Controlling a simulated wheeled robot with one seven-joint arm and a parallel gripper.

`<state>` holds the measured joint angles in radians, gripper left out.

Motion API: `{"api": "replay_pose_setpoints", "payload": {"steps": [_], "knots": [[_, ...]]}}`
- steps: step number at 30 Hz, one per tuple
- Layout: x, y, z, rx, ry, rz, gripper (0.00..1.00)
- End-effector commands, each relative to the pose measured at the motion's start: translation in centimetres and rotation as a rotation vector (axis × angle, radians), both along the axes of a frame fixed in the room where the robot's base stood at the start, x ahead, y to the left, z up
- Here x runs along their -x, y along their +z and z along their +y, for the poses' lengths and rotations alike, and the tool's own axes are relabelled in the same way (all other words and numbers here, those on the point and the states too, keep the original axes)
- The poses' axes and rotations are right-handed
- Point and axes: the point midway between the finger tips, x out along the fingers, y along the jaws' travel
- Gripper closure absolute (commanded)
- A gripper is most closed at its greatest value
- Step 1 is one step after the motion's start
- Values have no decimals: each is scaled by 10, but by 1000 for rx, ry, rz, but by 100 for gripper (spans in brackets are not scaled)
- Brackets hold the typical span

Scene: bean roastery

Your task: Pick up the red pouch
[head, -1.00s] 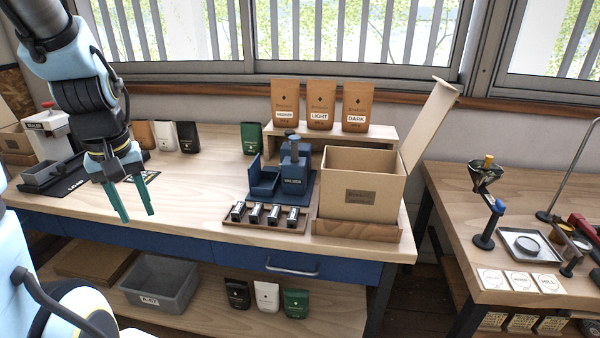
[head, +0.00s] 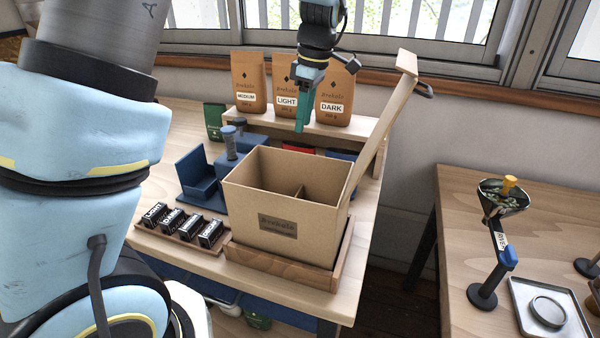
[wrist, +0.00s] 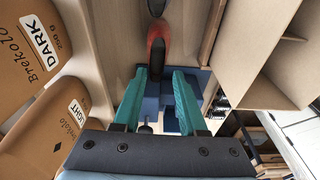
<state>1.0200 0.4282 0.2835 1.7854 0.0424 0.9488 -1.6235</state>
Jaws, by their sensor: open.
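The red pouch (head: 298,147) shows only as a small strip in the head view, mostly hidden behind the open cardboard box (head: 262,225). In the wrist view the red pouch (wrist: 156,40) stands upright, seen from above, just beyond the fingertips and roughly in line with the gap between them. My gripper (head: 302,129) is above the area behind the box, in front of the shelf of brown bags, pointing down. In the wrist view my gripper (wrist: 160,75) has its teal fingers apart with nothing held between them.
Brown bags labelled MEDIUM (head: 247,82), LIGHT (head: 287,88) and DARK (head: 335,98) stand on the shelf close to my gripper. A blue pouch (head: 341,155) is near the red one. The box's raised lid (head: 378,130) and a blue sealing device (head: 232,150) flank the space.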

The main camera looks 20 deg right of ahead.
Motion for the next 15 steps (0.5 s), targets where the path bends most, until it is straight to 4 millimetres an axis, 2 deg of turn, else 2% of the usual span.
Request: {"api": "replay_pose_setpoints", "payload": {"steps": [3,8,15], "knots": [[-1,-12,2,-1,-1,2,59],[-3,-22,2,-1,-1,2,59],[-10,-55,4,-1,-1,3,59]]}}
